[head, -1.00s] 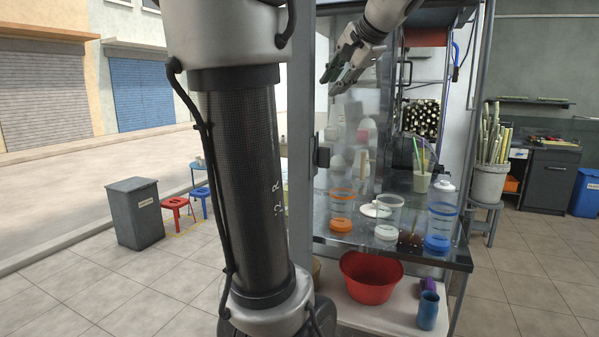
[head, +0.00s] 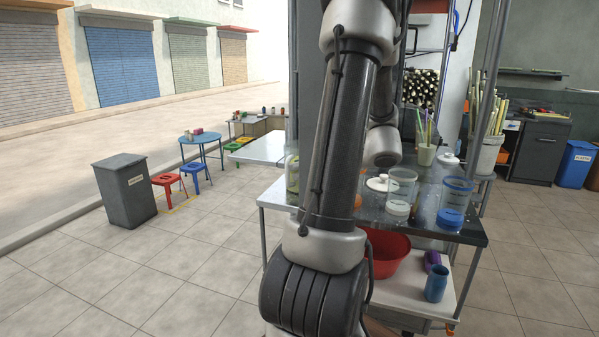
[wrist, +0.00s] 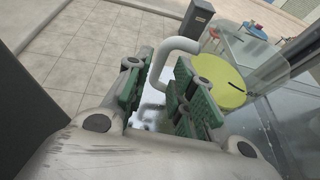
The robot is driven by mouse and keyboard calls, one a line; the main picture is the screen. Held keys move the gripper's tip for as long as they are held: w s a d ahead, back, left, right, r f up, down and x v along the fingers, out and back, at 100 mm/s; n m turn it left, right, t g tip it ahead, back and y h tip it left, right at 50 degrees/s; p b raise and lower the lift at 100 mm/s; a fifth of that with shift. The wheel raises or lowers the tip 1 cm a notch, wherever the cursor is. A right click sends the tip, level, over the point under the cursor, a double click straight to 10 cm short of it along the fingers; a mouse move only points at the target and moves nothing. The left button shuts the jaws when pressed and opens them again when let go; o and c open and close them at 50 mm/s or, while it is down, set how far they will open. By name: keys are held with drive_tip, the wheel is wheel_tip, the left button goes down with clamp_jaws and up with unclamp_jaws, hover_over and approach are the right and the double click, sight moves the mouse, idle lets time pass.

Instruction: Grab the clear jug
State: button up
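The clear jug (head: 292,173) stands at the left end of the press counter in the head view, partly hidden behind my arm, with yellow-green showing in it. In the wrist view I see what looks like its round yellow-green top (wrist: 222,82) and its pale curved handle (wrist: 178,45). My gripper (wrist: 158,75) is open in the wrist view. Its green-padded fingers are on either side of the handle, with a gap between them; contact cannot be told. In the head view my arm hides the gripper.
Clear containers with a white base (head: 402,188) and a blue base (head: 453,203) stand on the metal counter (head: 420,226). A red basin (head: 388,257) and blue cup (head: 436,283) sit on the shelf below. A grey bin (head: 126,190) and stools stand left on open floor.

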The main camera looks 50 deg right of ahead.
sight(288, 181)
drive_tip(key=x, duration=0.5)
drive_tip(key=shift+w, duration=0.1)
clamp_jaws()
